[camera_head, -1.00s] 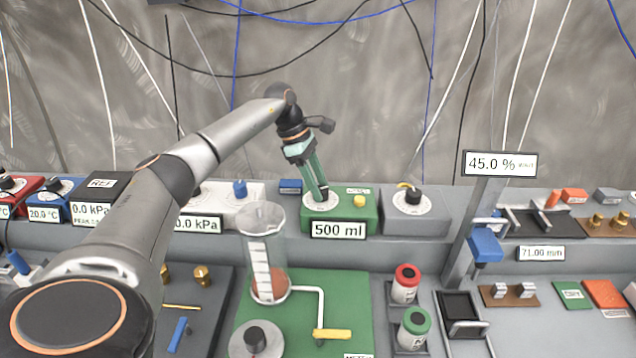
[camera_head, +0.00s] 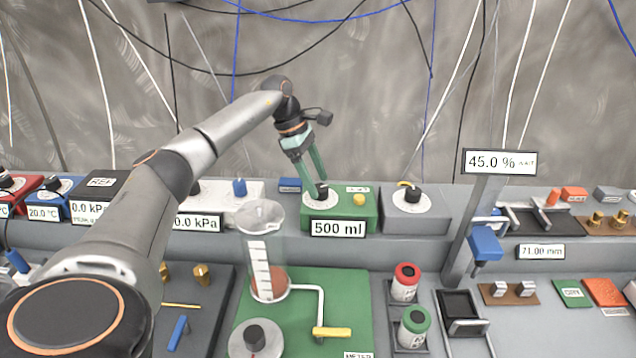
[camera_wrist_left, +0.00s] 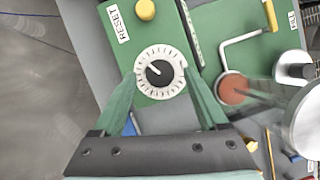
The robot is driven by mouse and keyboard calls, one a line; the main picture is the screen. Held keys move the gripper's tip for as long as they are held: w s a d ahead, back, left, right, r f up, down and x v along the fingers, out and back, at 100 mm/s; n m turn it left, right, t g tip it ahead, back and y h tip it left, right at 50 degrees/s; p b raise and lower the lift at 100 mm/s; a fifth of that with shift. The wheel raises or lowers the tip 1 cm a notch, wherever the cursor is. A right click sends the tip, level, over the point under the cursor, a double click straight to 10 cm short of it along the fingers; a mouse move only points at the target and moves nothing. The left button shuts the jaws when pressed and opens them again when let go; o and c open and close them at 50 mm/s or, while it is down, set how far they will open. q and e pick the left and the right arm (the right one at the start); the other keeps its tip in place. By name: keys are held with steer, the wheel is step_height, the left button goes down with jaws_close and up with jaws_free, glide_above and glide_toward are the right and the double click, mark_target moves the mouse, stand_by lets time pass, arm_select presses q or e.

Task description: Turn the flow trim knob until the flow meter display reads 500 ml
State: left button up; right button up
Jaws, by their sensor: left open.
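The flow trim knob (camera_head: 321,191) is a small black knob on a white dial, on top of the green flow meter box. In the left wrist view the knob (camera_wrist_left: 159,73) has a white pointer line and sits between and beyond my fingertips. The flow meter display (camera_head: 338,229) on the box's front reads 500 ml. My left gripper (camera_head: 315,180) is open above the knob, its green fingers spread. In the left wrist view the left gripper (camera_wrist_left: 160,90) shows a finger on each side of the dial, with no grip on the knob. My right gripper is not in view.
A yellow reset button (camera_head: 359,200) sits right of the knob. A grey box with a black knob (camera_head: 413,195) stands further right. A glass vessel (camera_head: 262,260) with reddish contents stands in front on a green board (camera_head: 350,290).

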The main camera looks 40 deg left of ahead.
arm_select(q)
steer(key=v, duration=1.1)
